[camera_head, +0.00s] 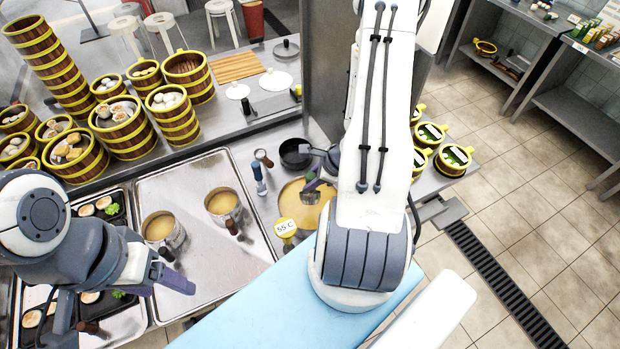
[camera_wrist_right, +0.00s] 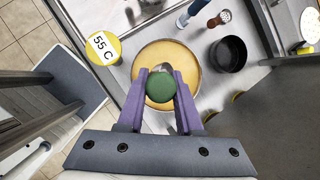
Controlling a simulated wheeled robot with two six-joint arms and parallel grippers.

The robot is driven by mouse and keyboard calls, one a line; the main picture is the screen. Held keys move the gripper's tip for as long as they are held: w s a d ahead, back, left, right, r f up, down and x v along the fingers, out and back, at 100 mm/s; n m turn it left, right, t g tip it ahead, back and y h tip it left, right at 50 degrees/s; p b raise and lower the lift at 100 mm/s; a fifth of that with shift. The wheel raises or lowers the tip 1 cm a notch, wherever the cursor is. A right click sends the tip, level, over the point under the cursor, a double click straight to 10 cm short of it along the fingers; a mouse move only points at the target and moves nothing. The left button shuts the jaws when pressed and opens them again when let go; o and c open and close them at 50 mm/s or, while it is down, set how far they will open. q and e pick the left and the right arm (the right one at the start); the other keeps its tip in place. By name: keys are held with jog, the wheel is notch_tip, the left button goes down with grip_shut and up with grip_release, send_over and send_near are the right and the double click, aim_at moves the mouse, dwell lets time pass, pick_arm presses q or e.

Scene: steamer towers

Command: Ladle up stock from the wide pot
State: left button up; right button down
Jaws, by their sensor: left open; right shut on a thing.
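The wide pot (camera_head: 291,213) holds yellow-brown stock and is partly hidden by my right arm; it also shows in the right wrist view (camera_wrist_right: 189,53). My right gripper (camera_head: 314,184) is over the pot. In the right wrist view its purple fingers (camera_wrist_right: 161,86) are shut on a green round-ended handle (camera_wrist_right: 161,88), which looks like the ladle's, seen end-on. A bit of grey metal shows behind it over the stock; whether the bowl is dipped or filled cannot be told. My left gripper (camera_head: 120,300) is open and empty at the lower left.
A round yellow 55 C sign (camera_head: 286,228) stands beside the pot, with a dark empty pan (camera_head: 295,153) behind. Two small handled pots of brownish liquid (camera_head: 163,228) (camera_head: 223,204) stand on the left counter. Bamboo steamers (camera_head: 122,128) are stacked behind. Green-topped steamers (camera_head: 454,158) stand right of my arm.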

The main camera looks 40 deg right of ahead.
aim_at(311, 194)
jog(key=shift+w+d+f+b, duration=0.3)
jog(key=shift+w+f, duration=0.05)
jog(key=shift+f, duration=1.1)
jog(key=shift+w+d+f+b, duration=0.3)
jog(key=shift+w+f, duration=0.1)
jog(key=shift+f, duration=1)
jog(key=shift+w+d+f+b, duration=0.3)
jog(key=shift+w+f, duration=0.05)
jog(key=shift+f, duration=1.2)
jog(key=shift+f, duration=0.7)
jog(key=shift+f+b, duration=0.3)
jog(key=shift+f, duration=0.4)
